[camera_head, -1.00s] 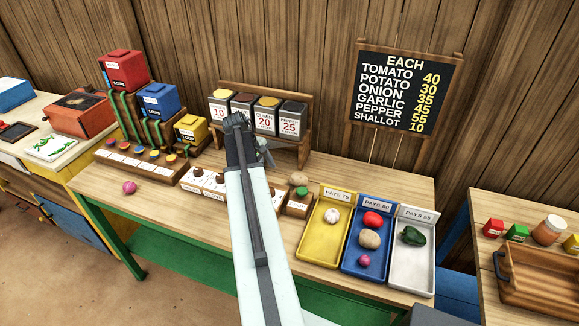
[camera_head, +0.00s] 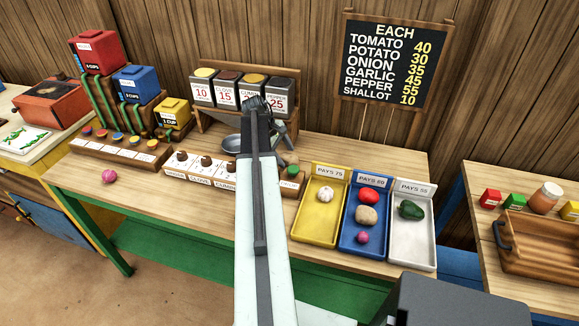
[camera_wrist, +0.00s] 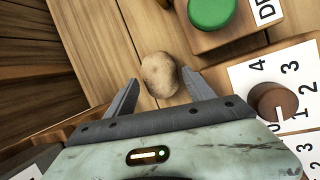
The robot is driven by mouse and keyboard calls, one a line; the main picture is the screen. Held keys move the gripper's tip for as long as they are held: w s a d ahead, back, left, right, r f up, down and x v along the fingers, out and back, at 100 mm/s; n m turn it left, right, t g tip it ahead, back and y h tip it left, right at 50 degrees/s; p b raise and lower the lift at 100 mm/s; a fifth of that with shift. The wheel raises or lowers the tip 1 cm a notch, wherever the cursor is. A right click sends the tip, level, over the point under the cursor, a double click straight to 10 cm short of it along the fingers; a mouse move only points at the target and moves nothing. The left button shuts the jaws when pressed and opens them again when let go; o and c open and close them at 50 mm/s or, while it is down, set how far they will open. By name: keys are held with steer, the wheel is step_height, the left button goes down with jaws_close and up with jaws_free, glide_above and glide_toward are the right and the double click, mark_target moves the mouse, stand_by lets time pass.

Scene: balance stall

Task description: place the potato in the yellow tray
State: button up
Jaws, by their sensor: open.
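The potato (camera_wrist: 160,75) is a tan, rounded lump on the wooden counter in the wrist view. My gripper (camera_wrist: 160,82) is open, with one finger on each side of the potato's near end; I cannot tell whether they touch it. In the head view my gripper (camera_head: 256,104) is in front of the spice tins, and the potato is hard to make out beside my arm. The yellow tray (camera_head: 313,228) is right of my arm, with a white garlic bulb (camera_head: 325,194) in it and bare floor in front of the bulb.
The blue tray (camera_head: 346,240) holds a tomato, a tan lump and a pink shallot. The white tray (camera_head: 413,255) holds a green pepper.

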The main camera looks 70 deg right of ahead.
mark_target(287, 156)
steer(key=shift+b+x, duration=0.45)
steer(key=shift+x, duration=0.8)
steer(key=shift+a+r, duration=0.1)
steer(key=shift+r, duration=0.1)
jaws_close()
step_height(287, 156, up, 10)
steer(key=p, duration=1)
steer(key=shift+r+p, duration=0.15)
steer(key=shift+p, duration=0.15)
